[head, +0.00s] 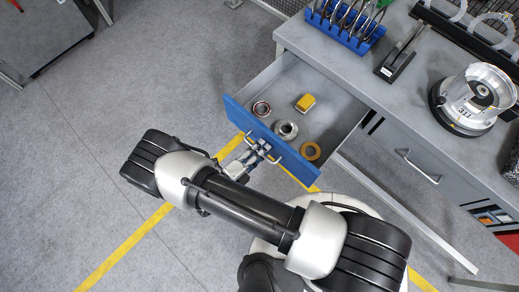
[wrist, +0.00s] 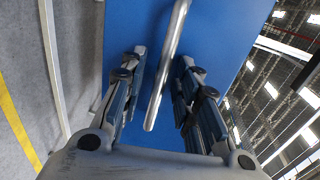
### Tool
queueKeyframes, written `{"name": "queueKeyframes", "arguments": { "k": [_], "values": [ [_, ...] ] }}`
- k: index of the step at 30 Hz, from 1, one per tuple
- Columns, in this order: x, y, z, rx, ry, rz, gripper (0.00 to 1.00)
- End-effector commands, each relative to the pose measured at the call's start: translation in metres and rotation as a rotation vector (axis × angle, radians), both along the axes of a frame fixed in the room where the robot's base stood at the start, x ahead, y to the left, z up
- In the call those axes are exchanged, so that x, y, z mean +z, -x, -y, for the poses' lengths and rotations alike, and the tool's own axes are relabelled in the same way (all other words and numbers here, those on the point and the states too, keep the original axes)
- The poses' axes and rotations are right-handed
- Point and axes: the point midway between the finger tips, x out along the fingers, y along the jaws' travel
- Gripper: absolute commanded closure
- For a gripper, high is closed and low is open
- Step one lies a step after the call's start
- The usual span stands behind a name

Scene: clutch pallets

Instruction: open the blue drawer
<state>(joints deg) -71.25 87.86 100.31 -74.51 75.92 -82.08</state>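The blue drawer (head: 300,168) is pulled out of the grey workbench, and its inside shows in the head view. Its blue front (wrist: 225,35) fills the middle of the wrist view. A silver bar handle (wrist: 167,65) on this front runs between my fingers. My gripper (head: 264,148) is at the handle in the head view. In the wrist view the two fingers of my gripper (wrist: 158,88) stand apart, one on each side of the bar, with gaps visible on both sides. My arm hides part of the floor below the drawer.
A blue tool rack (head: 345,25) and a metal housing (head: 478,95) stand on the workbench (head: 400,115). A closed grey drawer (head: 405,160) is to the right.

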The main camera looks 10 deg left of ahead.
Motion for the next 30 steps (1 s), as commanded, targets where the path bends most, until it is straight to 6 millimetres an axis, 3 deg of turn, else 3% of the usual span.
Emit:
{"name": "queueKeyframes", "arguments": {
  "k": [5,18,30],
  "values": [
    [0.004,0.013,-0.012,0.006,-0.002,0.000,0.71],
    [0.021,0.082,-0.061,0.004,-0.002,0.000,0.71],
    [0.025,0.095,-0.069,0.000,0.000,0.000,0.71]
  ]
}}
